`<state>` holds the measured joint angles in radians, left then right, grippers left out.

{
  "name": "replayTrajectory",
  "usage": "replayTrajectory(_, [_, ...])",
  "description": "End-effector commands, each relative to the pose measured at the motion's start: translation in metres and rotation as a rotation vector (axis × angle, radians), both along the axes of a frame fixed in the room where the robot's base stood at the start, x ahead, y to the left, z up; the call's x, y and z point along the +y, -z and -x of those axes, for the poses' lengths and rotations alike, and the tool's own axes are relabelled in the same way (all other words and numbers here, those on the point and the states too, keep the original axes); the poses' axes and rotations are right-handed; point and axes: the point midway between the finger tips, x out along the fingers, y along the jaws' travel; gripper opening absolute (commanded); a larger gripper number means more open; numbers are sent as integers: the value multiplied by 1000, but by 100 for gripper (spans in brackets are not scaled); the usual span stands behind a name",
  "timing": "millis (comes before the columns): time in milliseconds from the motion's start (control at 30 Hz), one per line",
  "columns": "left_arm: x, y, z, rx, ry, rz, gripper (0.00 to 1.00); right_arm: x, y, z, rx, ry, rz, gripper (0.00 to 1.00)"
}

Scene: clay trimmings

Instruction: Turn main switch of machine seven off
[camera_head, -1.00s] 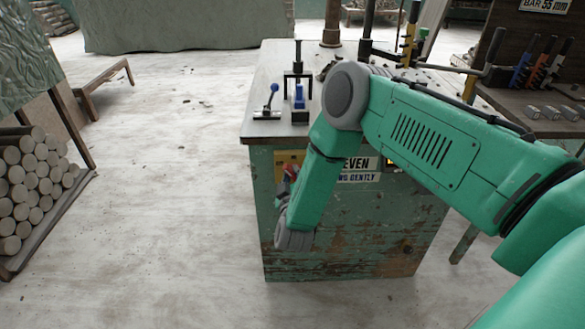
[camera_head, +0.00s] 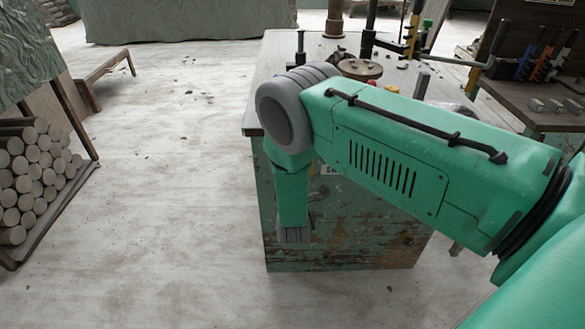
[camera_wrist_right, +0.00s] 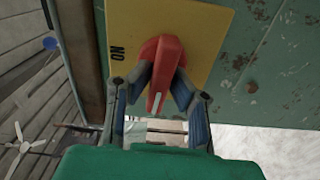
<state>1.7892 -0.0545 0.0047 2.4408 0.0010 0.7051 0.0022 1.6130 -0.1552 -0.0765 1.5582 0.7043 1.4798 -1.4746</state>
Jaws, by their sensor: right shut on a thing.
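The main switch is a red rotary handle (camera_wrist_right: 165,62) on a yellow plate (camera_wrist_right: 205,25) in the right wrist view. An "ON" label is left of the handle, its letters turned sideways. The handle's white-marked end points down in that picture. My right gripper (camera_wrist_right: 162,82) is shut on the red handle, one finger on each side. In the head view my right arm hides the switch, the plate and most of the sign on the green machine cabinet (camera_head: 350,235). My left gripper is not in view.
A worn tabletop (camera_head: 272,75) with clamps and a round disc (camera_head: 359,69) tops the cabinet. A rack of stacked logs (camera_head: 30,180) stands at the left. A low bench (camera_head: 108,75) is behind it. The floor between is largely clear.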

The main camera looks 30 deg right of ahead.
Motion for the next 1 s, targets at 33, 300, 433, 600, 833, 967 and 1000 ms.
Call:
replayTrajectory(33, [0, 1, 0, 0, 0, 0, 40, 4, -1, -3, 6, -10, 15, 0])
replayTrajectory(300, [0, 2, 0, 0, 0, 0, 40, 4, 0, -3, 38, -10, 63, 0])
replayTrajectory(433, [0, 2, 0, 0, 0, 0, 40, 4, 1, -3, 42, -10, 67, 0])
replayTrajectory(600, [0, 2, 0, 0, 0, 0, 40, 4, 1, -2, 43, -10, 67, 0])
replayTrajectory(833, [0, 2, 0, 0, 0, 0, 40, 4, 2, -2, 44, -9, 67, 34])
replayTrajectory(967, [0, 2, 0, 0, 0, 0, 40, 2, 1, -1, 44, -6, 68, 34])
replayTrajectory(1000, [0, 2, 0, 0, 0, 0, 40, 2, 1, 0, 44, -5, 68, 34])
